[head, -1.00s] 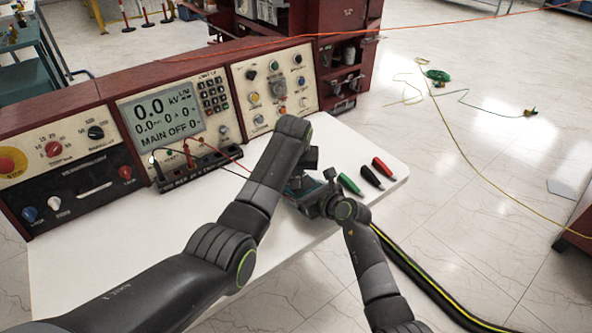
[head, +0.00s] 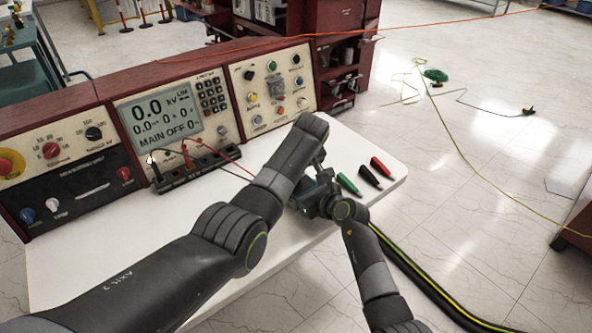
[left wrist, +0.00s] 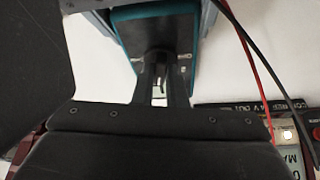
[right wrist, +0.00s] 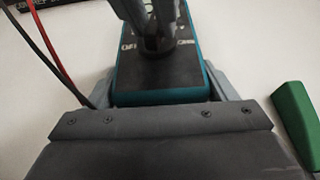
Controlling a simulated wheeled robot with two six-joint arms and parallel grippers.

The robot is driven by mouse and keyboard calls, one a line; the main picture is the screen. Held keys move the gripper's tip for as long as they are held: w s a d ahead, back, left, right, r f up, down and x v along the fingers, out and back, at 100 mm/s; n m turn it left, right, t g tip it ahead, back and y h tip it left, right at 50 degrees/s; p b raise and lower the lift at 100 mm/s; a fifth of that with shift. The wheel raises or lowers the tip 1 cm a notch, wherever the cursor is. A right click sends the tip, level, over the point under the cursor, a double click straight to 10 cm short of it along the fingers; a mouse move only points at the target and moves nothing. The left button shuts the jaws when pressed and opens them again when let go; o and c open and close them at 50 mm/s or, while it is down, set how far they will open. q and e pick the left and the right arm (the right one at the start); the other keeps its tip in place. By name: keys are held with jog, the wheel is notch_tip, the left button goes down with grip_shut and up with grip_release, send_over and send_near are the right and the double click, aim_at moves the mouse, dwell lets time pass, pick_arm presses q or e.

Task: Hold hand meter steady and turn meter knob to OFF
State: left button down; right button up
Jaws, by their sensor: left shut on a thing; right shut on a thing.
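The hand meter (left wrist: 196,45) is a teal-cased block with a black face, lying on the white table. In the right wrist view the same meter (right wrist: 160,92) sits between the fingers of my right gripper (right wrist: 166,90), which is shut on its sides. My left gripper (left wrist: 159,85) is shut on the dark round meter knob (left wrist: 158,56) from above. The knob (right wrist: 154,46) also shows in the right wrist view, with OFF lettering at its left. Its exact pointer direction is hidden by the left fingers. In the head view my right gripper (head: 318,200) is at the table's front edge.
Green, black and red probes (head: 369,176) lie right of the meter. A red and a black lead run near it to the black terminal strip (head: 195,170) before the control console (head: 168,110). The white table's (head: 120,245) left part is clear.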

dwell(0.3)
pick_arm(q)
jog(key=c, duration=1.5)
grip_release()
jog(key=shift+o, duration=0.2)
jog(key=v, duration=1.2)
